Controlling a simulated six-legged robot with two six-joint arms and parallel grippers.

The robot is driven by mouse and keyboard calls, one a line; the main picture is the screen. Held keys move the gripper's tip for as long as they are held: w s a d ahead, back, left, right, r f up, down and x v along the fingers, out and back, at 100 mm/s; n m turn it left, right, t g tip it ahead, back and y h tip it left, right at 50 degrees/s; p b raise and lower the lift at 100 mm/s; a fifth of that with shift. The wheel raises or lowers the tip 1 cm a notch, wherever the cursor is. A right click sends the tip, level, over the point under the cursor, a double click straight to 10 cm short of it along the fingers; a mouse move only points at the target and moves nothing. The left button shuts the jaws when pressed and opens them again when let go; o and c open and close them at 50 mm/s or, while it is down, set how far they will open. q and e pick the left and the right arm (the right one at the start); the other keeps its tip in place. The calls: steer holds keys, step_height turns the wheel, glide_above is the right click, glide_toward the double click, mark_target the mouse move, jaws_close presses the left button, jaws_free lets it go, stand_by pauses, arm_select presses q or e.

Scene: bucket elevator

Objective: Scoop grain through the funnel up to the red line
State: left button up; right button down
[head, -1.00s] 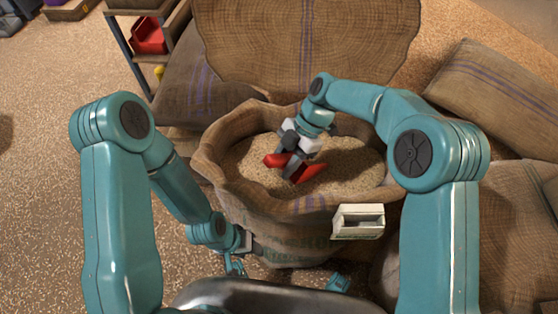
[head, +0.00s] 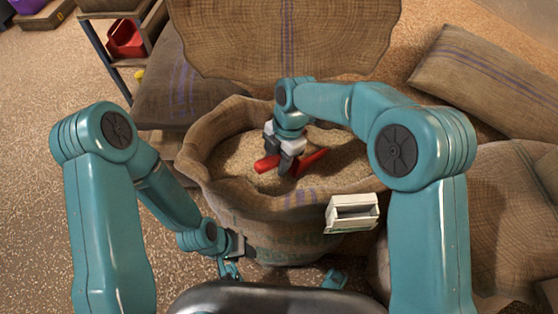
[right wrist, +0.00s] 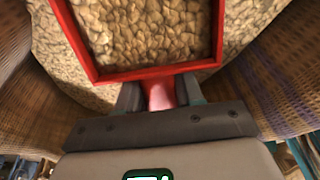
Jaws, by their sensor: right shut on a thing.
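My right gripper (head: 287,152) is shut on the handle of a red scoop (head: 310,162) inside the open sack. In the right wrist view the scoop's red rim (right wrist: 150,72) frames a load of grain (right wrist: 150,30). More grain (head: 345,165) lies in the sack around it; I cannot tell whether the scoop touches it. My left gripper (head: 238,246) is low outside the sack's front left side; its fingers are too small to read. No funnel or red line can be made out.
The burlap sack (head: 215,195) has a wide folded rim. A pale open-topped box (head: 352,214) is in front of its right side. Full sacks (head: 490,85) lie at the right and back left. A shelf with a red bin (head: 126,40) stands back left.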

steer(key=shift+r, duration=0.65)
steer(key=shift+s+a+r+t+h+p, duration=0.15)
steer(key=shift+r+t+h+p, duration=0.15)
steer(key=shift+r+p, duration=0.45)
steer(key=shift+t+h, duration=0.6)
steer(key=shift+s+a+r+p, duration=0.15)
steer(key=shift+r+p, duration=1.25)
steer(key=shift+r, duration=1.1)
steer(key=shift+s+a, duration=0.25)
steer(key=shift+s+a+r+t+h+b, duration=0.1)
steer(key=shift+s+a+t+h+b, duration=0.4)
steer(key=shift+s, duration=0.05)
steer(key=shift+s+a+r+p, duration=0.1)
steer(key=shift+a+r+p, duration=0.05)
steer(key=shift+r+p, duration=0.55)
steer(key=shift+s+a+r+p, duration=0.1)
steer(key=shift+s+r+p, duration=0.05)
steer(key=shift+r+p, duration=0.6)
steer(key=shift+s+a+r+p, duration=0.15)
steer(key=shift+r+p, duration=0.35)
steer(key=shift+r, duration=0.35)
